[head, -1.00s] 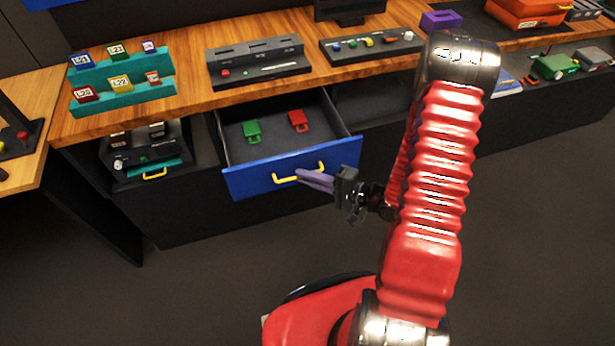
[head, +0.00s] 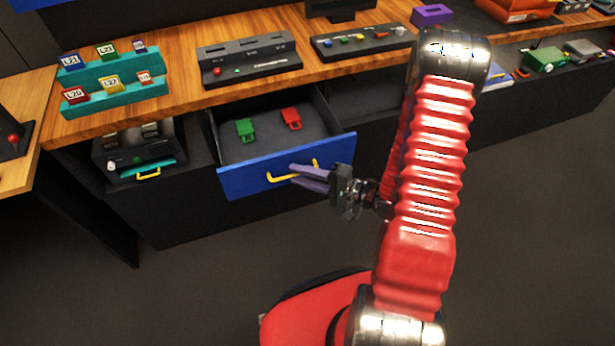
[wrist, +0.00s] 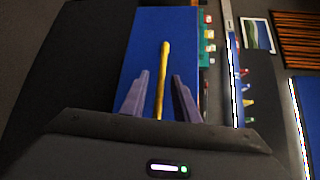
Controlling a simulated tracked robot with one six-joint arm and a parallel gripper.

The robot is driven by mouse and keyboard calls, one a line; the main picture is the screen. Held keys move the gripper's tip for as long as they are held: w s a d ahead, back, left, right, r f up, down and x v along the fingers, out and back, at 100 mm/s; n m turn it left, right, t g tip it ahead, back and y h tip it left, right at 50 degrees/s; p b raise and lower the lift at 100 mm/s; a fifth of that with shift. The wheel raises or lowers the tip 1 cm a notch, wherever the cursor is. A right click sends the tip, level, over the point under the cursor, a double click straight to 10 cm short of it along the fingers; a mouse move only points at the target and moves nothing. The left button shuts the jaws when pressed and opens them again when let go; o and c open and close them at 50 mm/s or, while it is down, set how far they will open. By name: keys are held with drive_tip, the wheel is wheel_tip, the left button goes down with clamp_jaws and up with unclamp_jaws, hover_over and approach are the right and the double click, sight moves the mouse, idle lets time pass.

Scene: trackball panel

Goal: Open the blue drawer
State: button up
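The blue drawer (head: 240,180) stands pulled out from under the wooden counter in the head view. Its blue front also fills the middle of the wrist view (wrist: 140,50). A yellow handle (head: 280,178) is on its front. Inside the drawer lie a green tag-like piece (head: 244,128) and a red one (head: 291,117). My gripper (head: 298,176) is at the front of the drawer. In the wrist view its purple fingers (wrist: 160,92) are spread apart, with the yellow handle (wrist: 162,75) between them and a gap on each side.
The wooden counter (head: 190,100) above carries a teal card rack (head: 115,95), a grey slotted box (head: 248,64) and a button panel (head: 360,42). A dark device (head: 140,150) sits on the shelf left of the drawer. The floor (head: 250,260) in front is clear.

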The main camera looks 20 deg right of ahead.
drive_tip(key=shift+d, duration=0.15)
drive_tip(key=v, duration=1.3)
drive_tip(key=shift+s, duration=0.3)
drive_tip(key=shift+d, duration=0.1)
idle(0.3)
